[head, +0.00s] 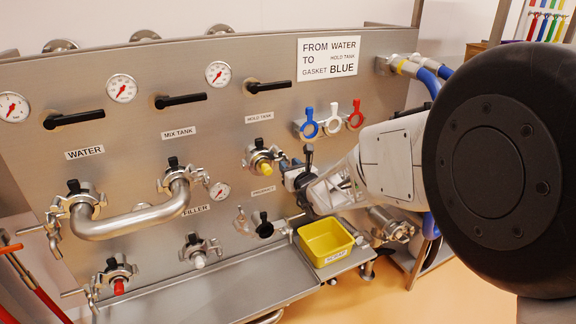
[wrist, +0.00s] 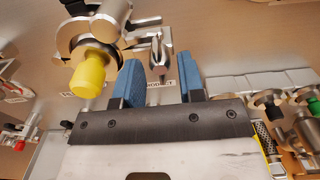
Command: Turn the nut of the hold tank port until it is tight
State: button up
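The hold tank port (head: 262,158) is on the steel panel under the HOLD TANK label (head: 259,116). It has a metal clamp and a yellow cap (head: 267,169), also seen in the wrist view (wrist: 88,75). In the wrist view the clamp's bolt and nut (wrist: 160,58) show between and beyond my two blue finger pads. My gripper (head: 290,170) is just right of the port; in the wrist view my gripper (wrist: 158,85) is open, its fingers on either side of the nut. I cannot tell whether either finger touches it. In the head view my gripper partly hides the nut.
A U-shaped pipe (head: 135,221) joins the WATER and MIX TANK ports. Blue (head: 309,123), white (head: 333,119) and red (head: 355,114) gaskets hang above my gripper. A yellow bin (head: 325,240) stands below it. The hold tank valve handle (head: 270,86) is above the port.

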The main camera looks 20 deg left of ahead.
jog(key=v, duration=0.7)
jog(key=shift+s+d, duration=0.25)
jog(key=shift+s, duration=0.05)
jog(key=shift+r, duration=0.1)
jog(key=shift+r, duration=0.1)
jog(key=s+d+r+n+g, duration=0.8)
jog(key=s+d+r+n, duration=0.3)
jog(key=s+n, duration=0.35)
jog(key=s+d+n+g+h, duration=0.1)
jog(key=s+d+n+h, duration=0.5)
jog(key=s+d, duration=0.5)
jog(key=s+d+f+n+g+h, duration=0.1)
jog(key=s+d+n+h, duration=0.5)
jog(key=s+d, duration=0.6)
jog(key=d+h, duration=0.1)
jog(key=d, duration=0.4)
jog(key=shift+s+d, duration=0.25)
jog(key=shift+d, duration=0.1)
